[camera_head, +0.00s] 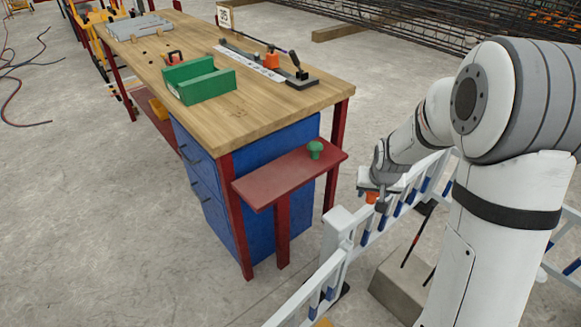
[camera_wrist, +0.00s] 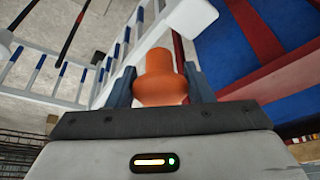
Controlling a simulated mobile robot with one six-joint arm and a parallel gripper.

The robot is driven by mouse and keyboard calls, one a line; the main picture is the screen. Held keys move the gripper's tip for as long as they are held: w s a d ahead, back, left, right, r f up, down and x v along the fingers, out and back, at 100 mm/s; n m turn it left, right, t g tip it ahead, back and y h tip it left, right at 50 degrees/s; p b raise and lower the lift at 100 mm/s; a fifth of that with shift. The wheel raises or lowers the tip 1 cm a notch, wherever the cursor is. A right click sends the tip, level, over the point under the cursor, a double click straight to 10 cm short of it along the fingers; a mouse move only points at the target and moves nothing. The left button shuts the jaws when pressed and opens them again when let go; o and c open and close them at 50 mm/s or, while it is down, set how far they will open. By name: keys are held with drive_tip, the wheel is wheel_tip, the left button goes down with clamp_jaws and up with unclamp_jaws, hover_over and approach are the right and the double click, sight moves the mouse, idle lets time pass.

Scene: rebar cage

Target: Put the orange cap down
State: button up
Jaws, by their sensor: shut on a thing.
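The orange cap (camera_wrist: 160,78) is between the two dark fingers of my gripper (camera_wrist: 160,86) in the wrist view, which are shut on it. In the head view my gripper (camera_head: 373,198) hangs over the white and blue railing, to the right of the red side shelf, and a bit of the orange cap (camera_head: 371,197) shows below the wrist. The cap is held in the air. The lower end of the cap is partly hidden in the head view.
A red shelf (camera_head: 265,182) with a green knob-shaped piece (camera_head: 315,149) juts from the wooden workbench (camera_head: 165,70). A white and blue railing (camera_head: 345,238) stands close below my arm. The shelf's left part is bare.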

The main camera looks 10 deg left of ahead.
drive_tip(key=w+a+r+p, duration=0.1)
drive_tip(key=w+a+r, duration=0.1)
drive_tip(key=a, duration=0.6)
drive_tip(key=w+a+r, duration=0.2)
drive_tip(key=a, duration=0.6)
wheel_tip(320, 180, up, 4)
drive_tip(key=p, duration=0.1)
hover_over(261, 183)
drive_tip(key=s, duration=0.1)
drive_tip(key=shift+n, duration=0.3)
drive_tip(key=f, duration=0.5)
drive_tip(key=shift+s, duration=0.25)
drive_tip(key=shift+f+b, duration=0.45)
drive_tip(key=shift+f, duration=1.95)
drive_tip(key=shift+f, duration=0.1)
drive_tip(key=shift+f+b, duration=0.15)
drive_tip(key=shift+b, duration=0.15)
drive_tip(key=o, duration=0.9)
drive_tip(key=shift+o, duration=0.2)
